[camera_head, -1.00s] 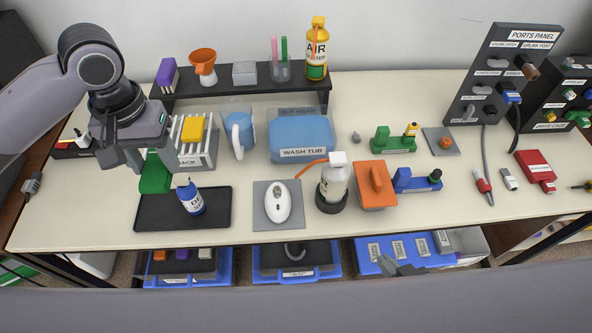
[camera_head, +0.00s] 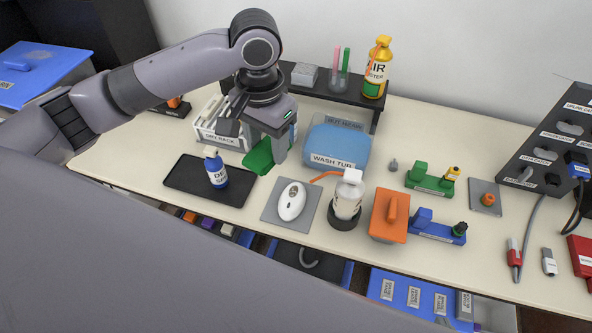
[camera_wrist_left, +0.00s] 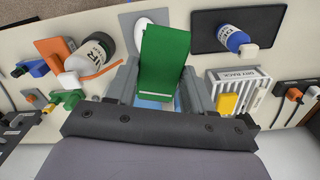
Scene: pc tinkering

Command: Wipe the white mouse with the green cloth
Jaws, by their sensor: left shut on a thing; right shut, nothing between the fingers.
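The white mouse (camera_head: 292,201) lies on a grey square pad (camera_head: 272,209) near the table's front. In the left wrist view, the mouse (camera_wrist_left: 143,26) is partly hidden behind the green cloth (camera_wrist_left: 163,58). My left gripper (camera_head: 264,147) is shut on the green cloth (camera_head: 257,159), which hangs from its fingers. The cloth is behind and a little left of the mouse in the head view, apart from it.
A black tray (camera_head: 180,177) with a blue-labelled bottle (camera_head: 215,168) stands left of the pad. A white spray bottle (camera_head: 347,196) stands close on the right, its orange nozzle pointing toward the mouse. The wash tub (camera_head: 338,147) and dry rack (camera_head: 217,134) stand behind.

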